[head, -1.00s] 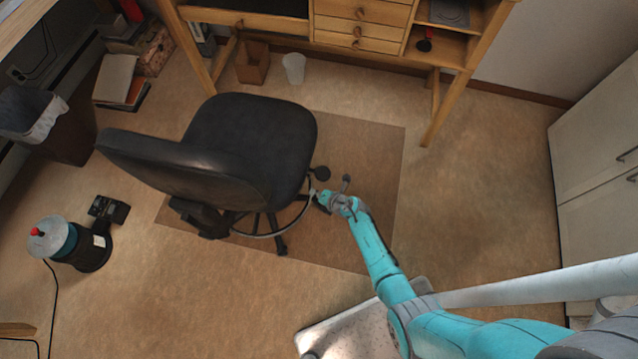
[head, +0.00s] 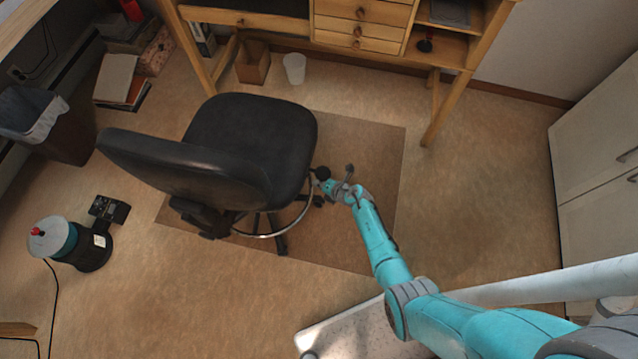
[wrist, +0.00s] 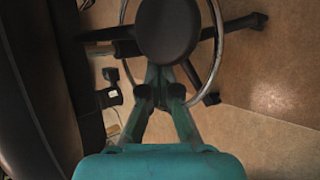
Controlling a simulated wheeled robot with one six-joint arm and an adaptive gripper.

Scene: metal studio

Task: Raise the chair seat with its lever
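The black office chair (head: 250,140) stands on a floor mat, its backrest toward the left. Its lever ends in a round black paddle (head: 322,173) at the right of the seat; the paddle looms large in the wrist view (wrist: 167,30). My gripper (head: 328,185) is at the paddle, just below it in the head view. In the wrist view my two teal fingers (wrist: 160,74) converge, shut with nothing seen between them, and their tips are partly hidden by the paddle. I cannot tell whether they touch it.
The chair's foot ring (head: 262,235) and base legs lie close to my gripper. A wooden desk (head: 445,85) stands behind, a white cabinet (head: 598,150) at the right. The floor mat (head: 375,150) is clear right of the chair.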

